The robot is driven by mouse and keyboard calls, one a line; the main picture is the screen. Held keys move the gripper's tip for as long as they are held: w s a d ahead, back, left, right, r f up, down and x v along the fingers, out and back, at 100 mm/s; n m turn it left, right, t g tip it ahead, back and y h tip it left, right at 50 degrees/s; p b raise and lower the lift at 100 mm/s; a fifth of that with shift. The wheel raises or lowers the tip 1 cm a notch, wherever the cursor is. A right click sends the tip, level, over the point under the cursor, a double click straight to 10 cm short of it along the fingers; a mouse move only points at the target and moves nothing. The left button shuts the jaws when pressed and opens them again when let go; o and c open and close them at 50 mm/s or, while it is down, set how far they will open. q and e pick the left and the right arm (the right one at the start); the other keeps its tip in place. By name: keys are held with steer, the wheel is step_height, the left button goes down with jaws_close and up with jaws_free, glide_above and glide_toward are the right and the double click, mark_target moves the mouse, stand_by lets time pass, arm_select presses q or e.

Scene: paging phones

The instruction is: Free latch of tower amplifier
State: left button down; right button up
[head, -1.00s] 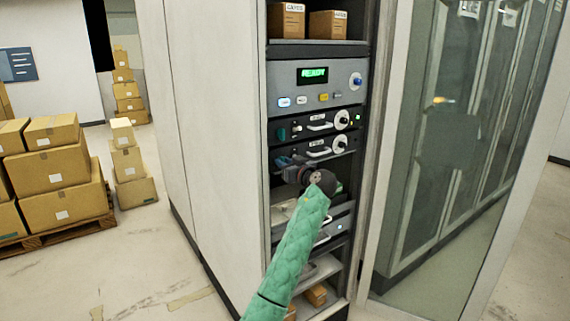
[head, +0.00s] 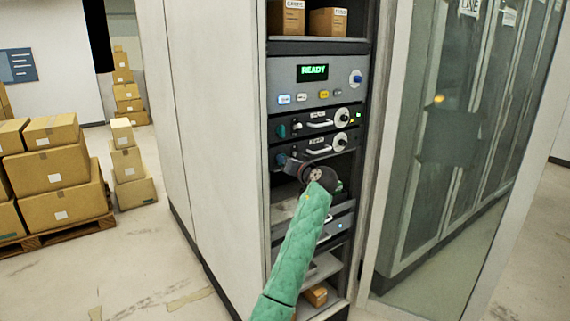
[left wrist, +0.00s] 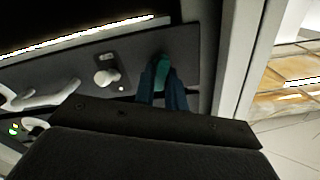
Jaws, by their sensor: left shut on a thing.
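Two black amplifier modules sit one above the other in the rack; their small labels are too small to read surely. The upper amplifier (head: 318,123) has a teal latch (head: 281,131) at its left end. The lower amplifier (head: 322,148) has a white handle and a round dial; its left end is partly covered by my gripper. My left gripper (head: 282,159) is at that left end. In the left wrist view its blue fingers (left wrist: 163,92) are shut on the teal latch (left wrist: 162,68) of the lower amplifier panel (left wrist: 130,58). My right gripper is out of view.
The grey control unit (head: 315,85) above shows READY in green. Cardboard boxes (head: 328,21) sit on the top shelf. An open glass door (head: 450,150) stands right of the rack, and a white side panel (head: 215,110) stands left. Stacked boxes (head: 50,170) are farther left.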

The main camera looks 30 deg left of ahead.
arm_select(q)
steer(key=shift+w+d+f+m+p, duration=0.1)
steer(key=shift+m+p, duration=1.05)
steer(key=shift+m, duration=2.2)
steer(key=shift+f+m+p, duration=0.1)
steer(key=shift+m+p, duration=1)
steer(key=shift+m, duration=2.25)
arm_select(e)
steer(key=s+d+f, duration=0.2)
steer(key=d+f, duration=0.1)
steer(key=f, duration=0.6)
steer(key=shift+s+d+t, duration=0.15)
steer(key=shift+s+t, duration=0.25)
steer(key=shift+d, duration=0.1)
arm_select(q)
steer(key=c, duration=1.4)
jaws_free()
steer(key=shift+c, duration=0.2)
